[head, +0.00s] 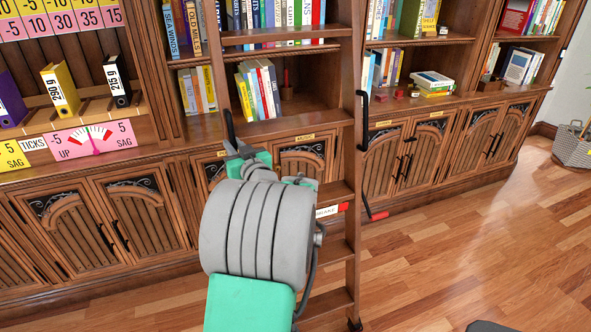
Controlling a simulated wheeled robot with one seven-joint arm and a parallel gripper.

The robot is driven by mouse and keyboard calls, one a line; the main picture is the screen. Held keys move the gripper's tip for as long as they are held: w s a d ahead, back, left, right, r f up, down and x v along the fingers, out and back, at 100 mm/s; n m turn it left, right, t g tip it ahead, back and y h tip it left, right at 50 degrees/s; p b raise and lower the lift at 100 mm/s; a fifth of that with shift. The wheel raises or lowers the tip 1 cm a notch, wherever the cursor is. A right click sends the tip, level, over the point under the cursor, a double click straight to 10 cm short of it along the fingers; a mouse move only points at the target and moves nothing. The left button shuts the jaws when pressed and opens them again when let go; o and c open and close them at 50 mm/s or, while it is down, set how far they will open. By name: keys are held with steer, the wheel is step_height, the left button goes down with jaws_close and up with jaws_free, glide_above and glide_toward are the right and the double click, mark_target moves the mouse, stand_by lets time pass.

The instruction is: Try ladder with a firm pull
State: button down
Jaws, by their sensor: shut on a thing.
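The wooden library ladder (354,155) leans against the bookcase in the middle of the head view. It has a black grab handle (364,120) on its right rail and a matching left handle (229,125) on its left rail. My gripper (236,148) is at the lower end of the left handle and shut on it, though my arm hides most of the fingers. A white label (327,211), seemingly reading brake, sits on a rung beside a red-tipped lever (376,216). My arm covers much of the ladder's lower left part.
A pink dial gauge (95,140) marked up and sag stands on the left ledge, near a yellow binder (60,90) and a black binder (117,80). Carved cabinet doors (400,160) line the bookcase base. The wooden floor (470,240) at right is clear; a basket (574,150) stands far right.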

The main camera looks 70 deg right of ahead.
steer(key=shift+r+b, duration=0.1)
steer(key=shift+b, duration=0.35)
stand_by(0.5)
steer(key=c, duration=1.3)
jaws_free()
